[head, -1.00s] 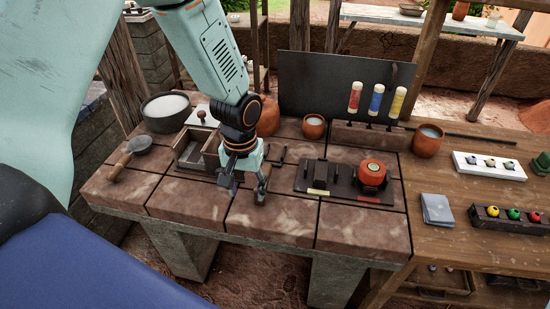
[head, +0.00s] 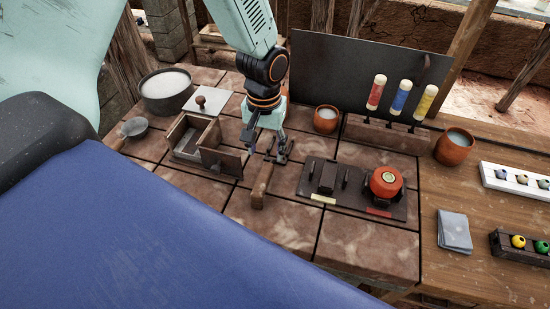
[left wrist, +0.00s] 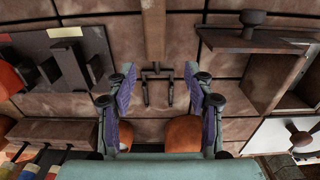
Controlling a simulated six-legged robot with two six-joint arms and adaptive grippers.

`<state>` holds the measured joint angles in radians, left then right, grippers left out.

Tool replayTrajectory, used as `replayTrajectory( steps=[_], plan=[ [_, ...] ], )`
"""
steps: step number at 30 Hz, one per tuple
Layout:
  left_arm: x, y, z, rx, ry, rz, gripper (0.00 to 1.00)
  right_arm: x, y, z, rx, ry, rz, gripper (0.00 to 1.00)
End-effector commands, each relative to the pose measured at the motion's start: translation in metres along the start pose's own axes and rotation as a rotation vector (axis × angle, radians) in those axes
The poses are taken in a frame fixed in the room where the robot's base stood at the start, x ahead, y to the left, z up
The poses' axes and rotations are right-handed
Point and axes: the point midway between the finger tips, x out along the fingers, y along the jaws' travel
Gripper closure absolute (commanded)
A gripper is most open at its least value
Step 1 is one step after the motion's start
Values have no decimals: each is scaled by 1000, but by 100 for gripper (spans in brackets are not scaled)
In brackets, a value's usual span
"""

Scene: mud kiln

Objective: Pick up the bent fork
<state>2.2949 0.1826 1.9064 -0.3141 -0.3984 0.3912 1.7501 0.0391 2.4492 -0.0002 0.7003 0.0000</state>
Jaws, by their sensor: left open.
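The bent fork has a wooden handle (head: 262,186) and a dark two-pronged metal head. It lies on the tiled bench top. In the left wrist view its handle (left wrist: 154,32) runs to the top edge, and its prongs (left wrist: 157,88) show between my fingers. My left gripper (head: 266,150) is open, pointing down over the fork's metal end. Its fingers also show in the left wrist view (left wrist: 159,76), one on each side of the prongs, with nothing held. How high the fingertips are above the tiles is hard to tell. My right gripper is not in view.
A wooden box (head: 190,141) with an open compartment stands close left of the gripper. A dark tray (head: 345,203) with an orange-red pot (head: 385,182) is close right. A clay cup (head: 326,120) and a dark upright panel (head: 330,80) stand behind. The front tiles are clear.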

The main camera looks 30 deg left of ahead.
Motion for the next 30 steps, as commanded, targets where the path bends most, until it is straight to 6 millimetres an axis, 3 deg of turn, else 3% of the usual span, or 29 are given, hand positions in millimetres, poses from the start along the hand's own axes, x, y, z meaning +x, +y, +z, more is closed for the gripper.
replayTrajectory(
  steps=[5,21,30],
  plan=[
    [8,-1,4,2,-3,-1,47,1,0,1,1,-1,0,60],
    [74,0,9,2,0,-1,47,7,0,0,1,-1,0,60],
    [78,0,7,2,1,0,47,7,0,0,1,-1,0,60]
  ],
)
